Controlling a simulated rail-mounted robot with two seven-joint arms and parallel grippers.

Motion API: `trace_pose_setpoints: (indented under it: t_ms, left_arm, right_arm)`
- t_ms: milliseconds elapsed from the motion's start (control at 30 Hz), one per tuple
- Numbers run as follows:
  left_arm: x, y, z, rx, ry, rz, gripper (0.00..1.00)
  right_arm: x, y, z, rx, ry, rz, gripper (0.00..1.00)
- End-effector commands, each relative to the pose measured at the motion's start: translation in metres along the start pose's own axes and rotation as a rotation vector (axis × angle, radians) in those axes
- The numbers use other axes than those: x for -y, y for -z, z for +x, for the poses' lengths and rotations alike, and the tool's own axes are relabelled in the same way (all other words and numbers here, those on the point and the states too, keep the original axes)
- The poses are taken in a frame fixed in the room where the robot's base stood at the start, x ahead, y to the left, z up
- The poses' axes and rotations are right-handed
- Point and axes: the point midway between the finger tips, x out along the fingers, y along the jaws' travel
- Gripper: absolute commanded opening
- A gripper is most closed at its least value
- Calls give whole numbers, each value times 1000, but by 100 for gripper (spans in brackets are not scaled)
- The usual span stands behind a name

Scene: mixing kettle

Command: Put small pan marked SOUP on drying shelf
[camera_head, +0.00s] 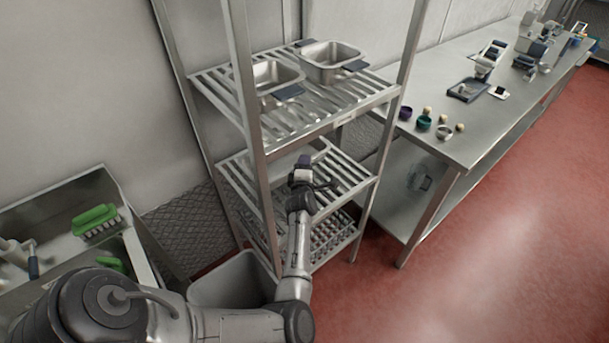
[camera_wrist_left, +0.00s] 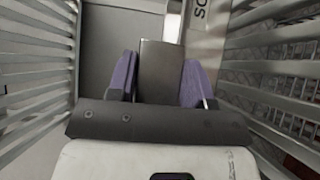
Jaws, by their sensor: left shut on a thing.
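My left gripper (camera_head: 304,161) reaches into the slatted metal drying shelf (camera_head: 236,180), at its middle level, below the top tier. In the left wrist view its purple fingers (camera_wrist_left: 160,78) are shut on a dark handle (camera_wrist_left: 160,65). The handle belongs to a metal pan (camera_wrist_left: 206,38) whose label shows only the letters "SO"; the rest is cut off. In the head view the held pan is mostly hidden behind the gripper and shelf frame. I cannot tell if it touches the slats. My right gripper is not in view.
Two metal pans (camera_head: 272,75) (camera_head: 331,58) with dark handles stand on the top tier. Shelf posts (camera_head: 243,90) flank my arm. A grey bin (camera_head: 232,280) stands below, a sink with a green brush (camera_head: 96,218) at left, and a long steel table (camera_head: 470,125) at right.

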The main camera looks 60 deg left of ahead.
Motion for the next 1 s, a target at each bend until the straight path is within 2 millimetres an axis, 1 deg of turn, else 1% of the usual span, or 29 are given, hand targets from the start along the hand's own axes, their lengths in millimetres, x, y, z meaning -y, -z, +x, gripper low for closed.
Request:
trace_pose_setpoints:
  t_ms: [67,333,633,767,800,1000]
  left_arm:
    - [4,0,0,-1,-4,2,0]
    - [35,0,1,-1,-3,3,0]
    - [36,0,1,-2,-6,2,0]
    - [40,0,1,-2,-5,2,0]
    - [42,0,0,0,0,0,48]
    - [42,0,0,0,0,1,67]
  right_arm:
    - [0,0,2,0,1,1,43]
    - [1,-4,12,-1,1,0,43]
    - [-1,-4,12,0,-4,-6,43]
    - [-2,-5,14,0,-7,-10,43]
    - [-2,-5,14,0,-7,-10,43]
    - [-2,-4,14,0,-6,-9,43]
